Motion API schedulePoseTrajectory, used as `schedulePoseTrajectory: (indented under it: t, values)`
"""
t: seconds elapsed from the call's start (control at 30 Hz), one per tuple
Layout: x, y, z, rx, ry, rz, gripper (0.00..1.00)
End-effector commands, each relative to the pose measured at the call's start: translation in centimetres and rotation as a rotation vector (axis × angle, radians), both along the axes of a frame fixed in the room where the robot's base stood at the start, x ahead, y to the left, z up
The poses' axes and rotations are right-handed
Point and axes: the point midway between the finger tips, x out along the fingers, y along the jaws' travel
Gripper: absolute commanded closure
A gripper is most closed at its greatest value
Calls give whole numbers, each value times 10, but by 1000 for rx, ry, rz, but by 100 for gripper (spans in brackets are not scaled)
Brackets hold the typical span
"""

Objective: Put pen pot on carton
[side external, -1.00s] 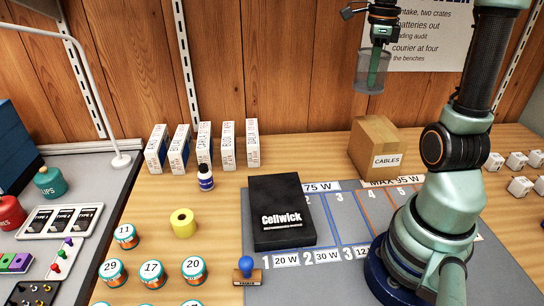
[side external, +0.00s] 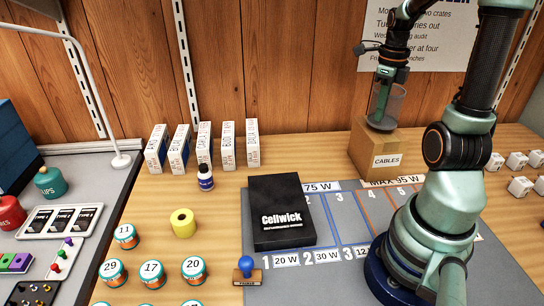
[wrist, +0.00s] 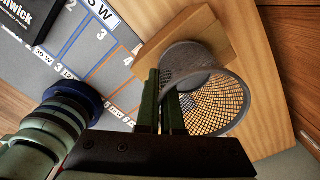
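The pen pot (side external: 396,106) is a grey mesh cup, upright in the side view. My gripper (side external: 381,100) is shut on its wall; in the wrist view the green fingers (wrist: 162,105) pinch the rim of the pot (wrist: 222,105). The carton (side external: 366,153) is a brown box labelled CABLES, standing on the table behind the mat. The pot's base appears at the carton's top face; I cannot tell whether it touches or hovers just above. In the wrist view the pot covers much of the carton (wrist: 152,52).
A black Cellwick box (side external: 283,212) lies on the grey numbered mat (side external: 345,215) left of my base. Several small white boxes (side external: 204,142) stand along the wall. White cubes (side external: 516,160) sit right of the carton. Paint-like tins (side external: 152,272) stand at front left.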

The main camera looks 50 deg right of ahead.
Motion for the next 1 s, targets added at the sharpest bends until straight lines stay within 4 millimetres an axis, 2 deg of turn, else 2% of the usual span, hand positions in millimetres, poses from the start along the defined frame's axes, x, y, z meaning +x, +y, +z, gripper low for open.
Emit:
schedulePoseTrajectory:
  t: [0.13, 0.47, 0.5, 0.57, 0.6, 0.87, 1.0]
  values:
    - [0, 0, -14, 1, 0, 1, 100]
    - [0, 0, -16, -1, 0, 1, 100]
    - [0, 0, -16, 0, 0, 1, 93]
    - [0, 0, -16, -1, -1, 1, 70]
    - [0, 0, -16, -1, -1, 1, 67]
    - [0, 0, -16, -1, -1, 1, 67]
    - [1, -1, -9, -3, -2, 1, 67]
